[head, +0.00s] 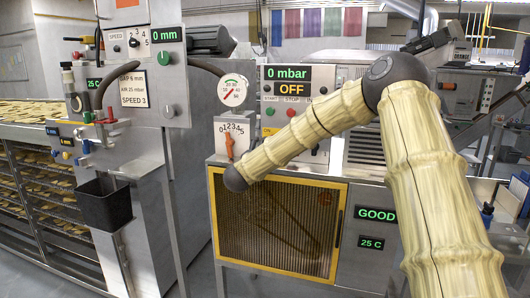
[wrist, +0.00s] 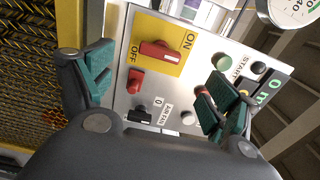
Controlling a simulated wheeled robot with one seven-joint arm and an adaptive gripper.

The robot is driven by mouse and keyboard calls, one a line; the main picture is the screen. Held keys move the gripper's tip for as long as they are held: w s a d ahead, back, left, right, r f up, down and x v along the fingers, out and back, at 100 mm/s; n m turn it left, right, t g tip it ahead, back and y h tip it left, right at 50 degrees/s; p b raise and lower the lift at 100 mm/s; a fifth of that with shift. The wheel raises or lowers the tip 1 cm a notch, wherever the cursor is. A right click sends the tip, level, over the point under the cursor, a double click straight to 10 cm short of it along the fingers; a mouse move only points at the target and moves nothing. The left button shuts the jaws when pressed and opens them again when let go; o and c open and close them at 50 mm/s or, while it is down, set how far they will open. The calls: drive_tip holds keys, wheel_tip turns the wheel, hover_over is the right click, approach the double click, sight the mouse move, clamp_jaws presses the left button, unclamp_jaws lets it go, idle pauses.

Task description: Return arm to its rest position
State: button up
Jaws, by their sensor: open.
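My arm (head: 425,180), in ribbed cream covers with dark joints, fills the right of the head view. It rises to a bent elbow (head: 390,80) and slopes down left to a dark joint in front of the machine panel. My gripper is not visible in the head view. In the wrist view my gripper (wrist: 160,92) is open, its two green-padded fingers wide apart with nothing between them. Behind the fingers is a control panel with a red switch handle (wrist: 157,50) on a yellow ON/OFF plate. I cannot tell whether the fingers touch the panel.
The display (head: 287,81) reads 0 mbar and OFF. A dial lever (head: 230,145) and a yellow-framed grille (head: 280,225) lie left of and below the forearm. A black bin (head: 104,205) hangs at left. Chip racks (head: 35,200) stand far left. A screen (head: 376,214) reads GOOD.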

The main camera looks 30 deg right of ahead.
drive_tip(key=shift+s+a, duration=0.2)
idle(0.4)
drive_tip(key=s+a+f+n+y, duration=0.3)
drive_tip(key=a+f+n, duration=0.25)
drive_tip(key=f, duration=0.55)
drive_tip(key=s+a+f+n+y, duration=0.35)
drive_tip(key=a+f, duration=0.25)
drive_tip(key=f, duration=0.4)
drive_tip(key=s+a+f+n+y, duration=0.2)
drive_tip(key=a+f+n, duration=0.35)
drive_tip(key=f, duration=0.55)
drive_tip(key=s+a+f+n+g+y, duration=0.2)
drive_tip(key=s+a+f+n, duration=0.15)
drive_tip(key=s+f, duration=0.45)
drive_tip(key=s+a+f+n+g+y, duration=0.15)
drive_tip(key=s+a+f, duration=0.25)
drive_tip(key=s+f, duration=0.45)
drive_tip(key=s+a+f+n+g, duration=0.1)
drive_tip(key=s+f+n+g, duration=0.1)
drive_tip(key=s, duration=0.9)
drive_tip(key=s+a+f+n+g+y, duration=0.1)
drive_tip(key=s+f+n+g, duration=0.2)
drive_tip(key=s, duration=0.9)
drive_tip(key=s+a+f+n+g+y, duration=0.1)
drive_tip(key=s+a+f+n+g, duration=0.1)
drive_tip(key=s, duration=0.9)
wheel_tip(320, 180, down, 3)
drive_tip(key=shift+s+r+n+g, duration=0.15)
drive_tip(key=shift+s+n+g, duration=0.05)
drive_tip(key=shift+n+g, duration=0.3)
